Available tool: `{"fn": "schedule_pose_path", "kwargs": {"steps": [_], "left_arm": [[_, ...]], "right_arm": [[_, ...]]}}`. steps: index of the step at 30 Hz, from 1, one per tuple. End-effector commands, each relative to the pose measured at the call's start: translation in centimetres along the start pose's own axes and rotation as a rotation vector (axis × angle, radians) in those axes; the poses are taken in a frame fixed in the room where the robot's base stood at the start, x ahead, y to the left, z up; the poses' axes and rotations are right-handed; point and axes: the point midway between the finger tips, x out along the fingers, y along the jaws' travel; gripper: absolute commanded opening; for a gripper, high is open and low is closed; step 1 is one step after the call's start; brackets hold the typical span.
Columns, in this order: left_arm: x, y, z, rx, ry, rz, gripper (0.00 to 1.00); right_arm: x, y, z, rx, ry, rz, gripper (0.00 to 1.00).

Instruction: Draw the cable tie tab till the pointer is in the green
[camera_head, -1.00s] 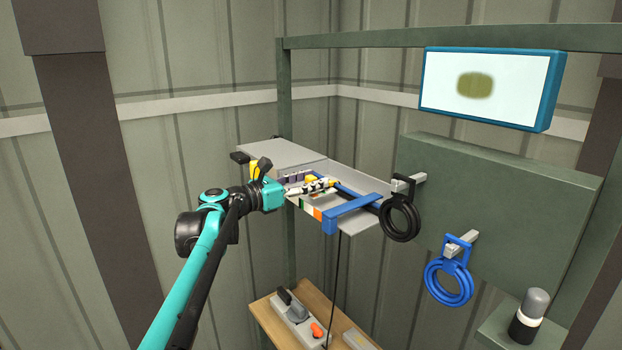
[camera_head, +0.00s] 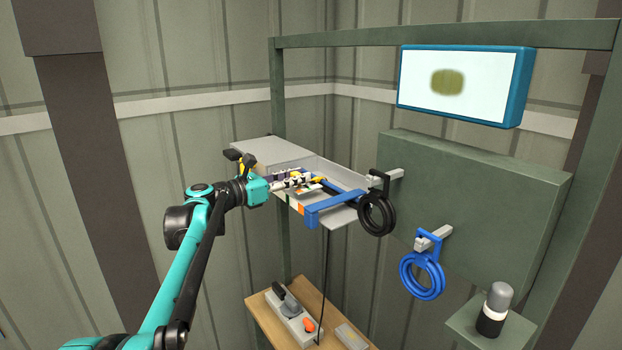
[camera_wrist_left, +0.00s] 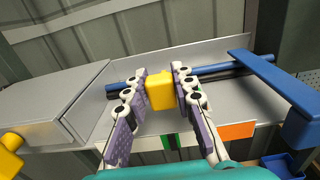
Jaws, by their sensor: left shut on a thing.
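My left gripper (camera_head: 306,180) reaches in from the left over a grey tray (camera_head: 345,221). In the left wrist view the gripper (camera_wrist_left: 160,74) is shut on a yellow block-shaped tab (camera_wrist_left: 159,94), with a purple-padded finger on each side. A blue bar (camera_wrist_left: 213,68) and a dark strip run behind the fingers. The tray's front edge carries a green mark (camera_wrist_left: 170,142), partly hidden by the gripper, and an orange mark (camera_wrist_left: 237,130) to its right. I cannot make out the pointer or which mark it is at. My right gripper is not in view.
A blue bracket (camera_head: 335,203) crosses the tray's right end. Black rings (camera_head: 377,214) and blue rings (camera_head: 422,276) hang from pegs on a green panel (camera_head: 480,190). A grey-capped lamp (camera_head: 497,303) stands right.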

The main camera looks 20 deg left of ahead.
Motion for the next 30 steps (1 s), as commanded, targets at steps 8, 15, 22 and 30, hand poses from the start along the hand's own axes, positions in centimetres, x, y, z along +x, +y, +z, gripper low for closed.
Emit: {"fn": "schedule_pose_path", "kwargs": {"steps": [8,15,22,30], "left_arm": [[0.4,-0.6,0.2,0.001,-0.003,-0.016,0.38],[0.4,-0.6,0.1,0.001,-0.002,-0.015,0.47],[-0.8,-0.6,0.1,0.001,-0.001,-0.014,0.47],[-6.4,-0.5,0.1,0.002,-0.001,-0.011,0.47]], "right_arm": [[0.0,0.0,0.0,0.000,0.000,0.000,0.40],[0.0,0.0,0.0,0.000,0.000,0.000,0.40],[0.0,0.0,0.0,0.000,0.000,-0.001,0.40],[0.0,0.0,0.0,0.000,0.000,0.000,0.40]]}}
